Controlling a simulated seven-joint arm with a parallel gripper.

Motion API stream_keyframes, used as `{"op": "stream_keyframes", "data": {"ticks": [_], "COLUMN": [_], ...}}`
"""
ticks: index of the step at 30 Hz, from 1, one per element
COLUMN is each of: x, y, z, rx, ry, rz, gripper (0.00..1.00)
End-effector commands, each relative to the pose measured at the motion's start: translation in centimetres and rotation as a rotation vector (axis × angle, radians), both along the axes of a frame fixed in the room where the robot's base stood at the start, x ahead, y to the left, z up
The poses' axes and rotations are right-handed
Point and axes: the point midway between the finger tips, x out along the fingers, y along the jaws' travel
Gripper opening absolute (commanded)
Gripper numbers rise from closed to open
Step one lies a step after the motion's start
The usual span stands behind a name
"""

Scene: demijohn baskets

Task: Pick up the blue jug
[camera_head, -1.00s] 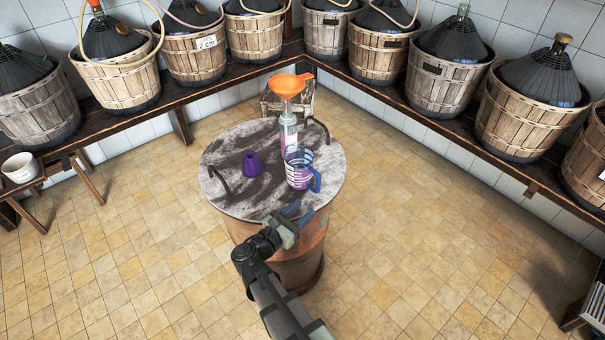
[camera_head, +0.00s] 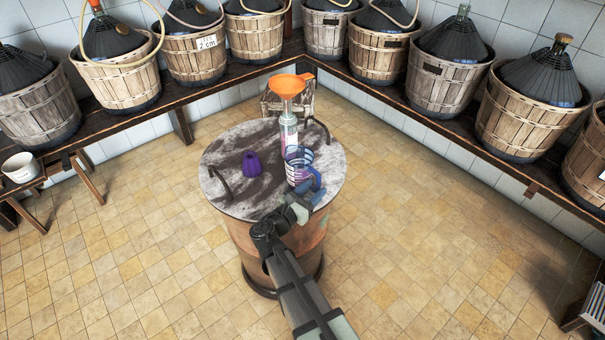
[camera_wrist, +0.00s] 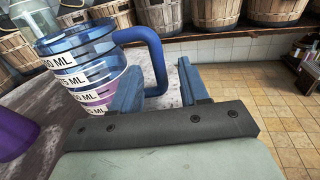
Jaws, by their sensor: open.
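The blue jug (camera_head: 296,166) is a clear measuring cup with a blue handle, white volume labels and a purple lower part. It stands upright on the round barrel top (camera_head: 222,197). In the wrist view the jug (camera_wrist: 80,52) is at the upper left, its handle pointing right. My gripper (camera_head: 308,190) is at the handle side of the jug in the head view. In the wrist view my gripper (camera_wrist: 160,85) has its blue fingers apart, with the lower part of the handle between or just beyond them. I cannot tell whether they touch it.
A purple fluted object (camera_head: 252,165) stands left of the jug. A bottle (camera_head: 288,130) with an orange funnel (camera_head: 290,85) stands close behind it. Dark curved handles (camera_head: 220,186) rise from the barrel top. Basketed demijohns (camera_head: 120,70) line the wall benches.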

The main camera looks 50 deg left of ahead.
Motion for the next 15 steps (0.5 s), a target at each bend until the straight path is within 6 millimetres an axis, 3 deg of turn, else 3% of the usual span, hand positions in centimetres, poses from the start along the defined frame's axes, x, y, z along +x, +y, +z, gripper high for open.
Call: {"op": "stream_keyframes", "data": {"ticks": [10, 15], "x": [3.9, 4.9], "y": [0.9, 1.1], "z": [0.1, 0.1], "rx": [0.0, 0.0], "ry": [0.001, 0.001], "rz": [-0.003, 0.0], "gripper": [0.44, 0.44]}}
